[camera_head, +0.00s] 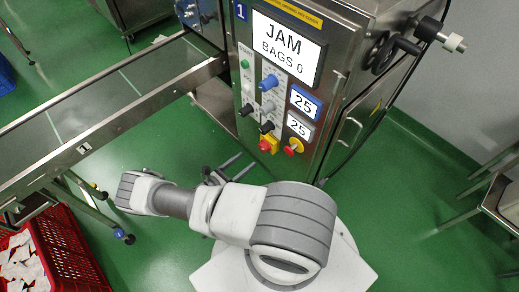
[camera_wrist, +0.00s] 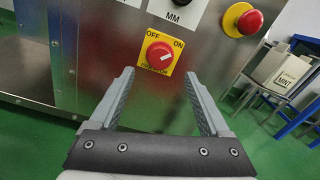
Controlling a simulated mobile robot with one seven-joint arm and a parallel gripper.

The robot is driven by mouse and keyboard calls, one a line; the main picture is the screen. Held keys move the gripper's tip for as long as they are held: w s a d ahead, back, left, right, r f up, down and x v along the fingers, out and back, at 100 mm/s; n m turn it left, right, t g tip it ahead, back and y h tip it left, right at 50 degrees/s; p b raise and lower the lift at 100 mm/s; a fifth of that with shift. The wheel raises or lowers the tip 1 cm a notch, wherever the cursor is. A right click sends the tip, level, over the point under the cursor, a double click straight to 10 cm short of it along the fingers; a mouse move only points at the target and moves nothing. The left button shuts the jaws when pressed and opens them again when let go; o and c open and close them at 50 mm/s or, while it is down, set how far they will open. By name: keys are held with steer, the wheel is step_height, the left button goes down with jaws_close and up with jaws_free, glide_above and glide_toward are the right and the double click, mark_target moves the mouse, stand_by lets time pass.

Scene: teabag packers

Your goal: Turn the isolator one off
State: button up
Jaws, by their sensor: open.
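The isolator is a red rotary knob (camera_wrist: 159,54) on a yellow plate marked OFF at upper left and ON at upper right. Its pale pointer mark points to the right, toward the ON side. It also shows low on the front of machine 1 in the head view (camera_head: 265,145). My gripper (camera_wrist: 159,76) is open and empty. In the wrist view its two fingers reach up either side of the plate's lower part, with the knob ahead of and between them. In the head view my gripper (camera_head: 248,160) is just below the panel, apparently apart from the knob.
A red emergency button (camera_wrist: 249,21) on a yellow base is right of the isolator. The panel holds a JAM, BAGS 0 screen (camera_head: 288,46), a blue knob (camera_head: 269,81) and several smaller controls. A conveyor (camera_head: 95,115) runs left; a red crate (camera_head: 62,250) stands lower left.

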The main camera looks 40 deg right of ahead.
mark_target(261, 148)
steer(key=d, duration=0.8)
steer(key=shift+w+d+b, duration=0.3)
steer(key=shift+w, duration=0.05)
jaws_close()
